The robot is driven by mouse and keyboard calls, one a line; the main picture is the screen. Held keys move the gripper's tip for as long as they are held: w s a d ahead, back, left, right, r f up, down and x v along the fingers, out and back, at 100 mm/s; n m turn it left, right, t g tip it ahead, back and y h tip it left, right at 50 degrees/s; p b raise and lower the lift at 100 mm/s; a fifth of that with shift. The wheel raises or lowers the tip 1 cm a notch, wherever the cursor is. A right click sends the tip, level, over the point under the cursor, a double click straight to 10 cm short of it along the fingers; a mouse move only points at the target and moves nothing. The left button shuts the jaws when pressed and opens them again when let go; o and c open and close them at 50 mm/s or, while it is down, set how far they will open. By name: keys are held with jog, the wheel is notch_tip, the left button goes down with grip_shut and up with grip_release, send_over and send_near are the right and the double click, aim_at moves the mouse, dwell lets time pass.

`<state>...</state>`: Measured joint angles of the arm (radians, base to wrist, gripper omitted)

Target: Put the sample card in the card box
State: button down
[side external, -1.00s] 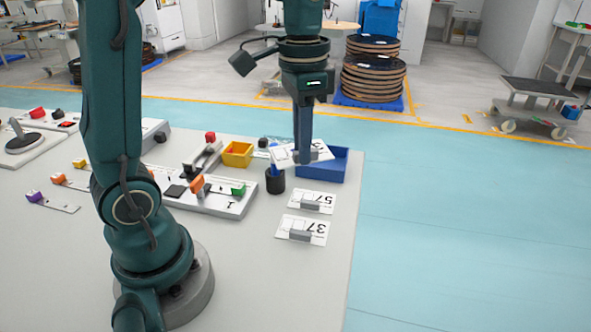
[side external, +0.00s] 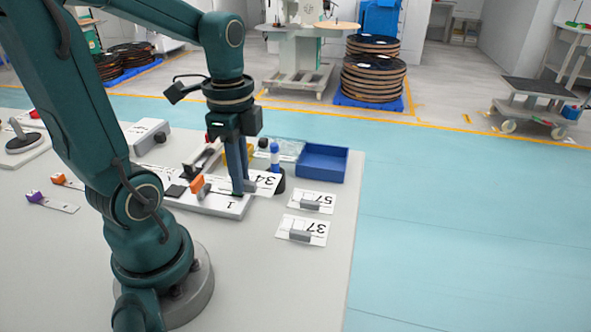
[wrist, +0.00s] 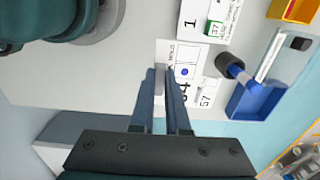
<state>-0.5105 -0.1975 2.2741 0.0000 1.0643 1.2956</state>
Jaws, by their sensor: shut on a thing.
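My gripper (side external: 241,188) is shut on a white card (side external: 266,182) marked 34, gripping it by its grey tab. The card is held in front of the dark pen cup, over or beside the right end of the station plate. It also shows at the fingertips in the wrist view (wrist: 184,72), with a blue dot on it. An open blue box (side external: 322,164), probably the card box, stands to the right behind the card. The blue box (wrist: 258,102) is apart from my gripper in the wrist view, and what shows of its inside looks empty.
The dark cup (wrist: 230,66) holds a blue pen. The station plate (side external: 231,206) marked 1 and a partly hidden yellow bin (side external: 250,152) are close to my gripper.

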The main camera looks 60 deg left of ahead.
send_over(286, 277)
notch_tip(286, 277, down, 7)
jog(key=shift+a+r, duration=0.1)
jog(key=shift+f, duration=1.9)
jog(key=shift+f, duration=0.15)
jog(key=c, duration=0.9)
grip_release()
